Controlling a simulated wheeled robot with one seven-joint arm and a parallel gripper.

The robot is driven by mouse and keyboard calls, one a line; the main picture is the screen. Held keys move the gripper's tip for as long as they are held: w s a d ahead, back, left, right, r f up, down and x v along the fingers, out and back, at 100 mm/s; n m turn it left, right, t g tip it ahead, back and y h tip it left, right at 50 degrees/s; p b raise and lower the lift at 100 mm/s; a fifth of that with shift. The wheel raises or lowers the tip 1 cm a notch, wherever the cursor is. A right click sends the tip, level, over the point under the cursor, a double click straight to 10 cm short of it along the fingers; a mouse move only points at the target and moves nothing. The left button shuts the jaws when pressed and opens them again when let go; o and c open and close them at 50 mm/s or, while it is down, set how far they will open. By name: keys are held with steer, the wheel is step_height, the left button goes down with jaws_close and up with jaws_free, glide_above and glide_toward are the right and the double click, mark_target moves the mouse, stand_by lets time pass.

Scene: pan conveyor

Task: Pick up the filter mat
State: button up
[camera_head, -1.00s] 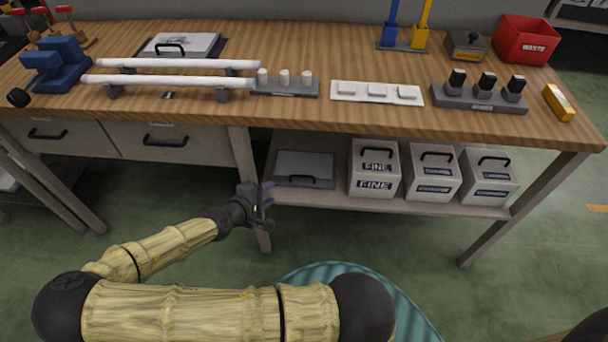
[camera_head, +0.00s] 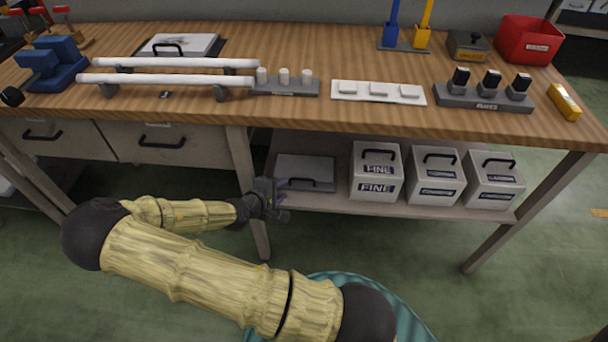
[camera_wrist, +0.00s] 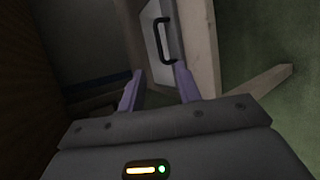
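I cannot tell for certain which thing is the filter mat. A flat grey panel with a dark handle (camera_head: 305,170) lies on the lower shelf, left of the boxes. A pale flat piece with a black handle (camera_head: 180,45) lies on the bench top at the back left. My gripper (camera_head: 284,196) is at the front left of the lower shelf, close to the grey panel. In the wrist view its purple fingers (camera_wrist: 158,70) are apart with nothing between them. A pale panel with a dark handle (camera_wrist: 163,38) shows just beyond the fingertips.
Boxes with handles stand right of the panel, one marked FINE (camera_head: 376,174). The wooden bench top (camera_head: 300,118) is above my gripper, and a bench leg (camera_head: 243,160) stands close to its left. Green floor (camera_head: 415,240) is clear in front of the shelf.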

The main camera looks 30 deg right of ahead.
steer(key=b+x, duration=0.1)
steer(key=x, duration=0.4)
steer(key=shift+b, duration=0.3)
steer(key=b+x, duration=0.2)
steer(key=x, duration=0.3)
steer(key=shift+s+d+b, duration=0.15)
steer(key=shift+d+b, duration=0.05)
steer(key=shift+b, duration=0.15)
jaws_close()
